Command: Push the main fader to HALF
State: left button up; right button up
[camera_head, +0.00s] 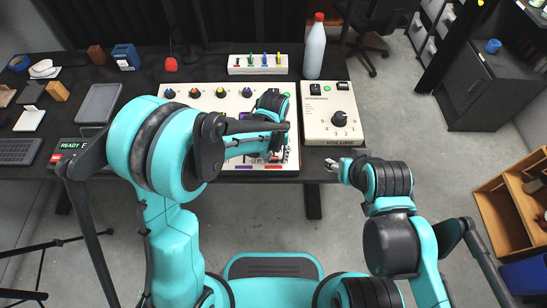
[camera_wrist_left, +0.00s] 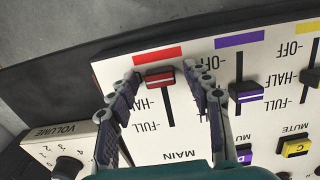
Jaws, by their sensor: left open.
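In the left wrist view, the main fader (camera_wrist_left: 160,79) has a red cap near the OFF end of its short slot, below a red strip. The HALF and FULL marks lie farther along the slot, toward the MAIN label (camera_wrist_left: 178,155). My left gripper (camera_wrist_left: 164,84) is open, its fingers on either side of the red cap with gaps visible. In the head view my left arm and gripper (camera_head: 277,157) cover much of the mixer panel (camera_head: 215,103) and hide the fader. My right gripper (camera_head: 331,165) is by the table's front edge, away from the panel; its jaw opening is unclear.
A purple fader (camera_wrist_left: 245,92) and a yellow-marked channel lie right of the main fader in the wrist view. A volume box (camera_head: 332,112) stands right of the panel. A white bottle (camera_head: 314,50) and a small box with colored pegs (camera_head: 258,65) stand behind.

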pick_arm(q)
grip_shut()
jog(key=w, duration=0.4)
jog(key=shift+r, duration=0.25)
grip_release()
jog(key=shift+r, duration=0.15)
notch_tip(320, 180, up, 12)
dwell(0.4)
jog(key=shift+a, duration=0.1)
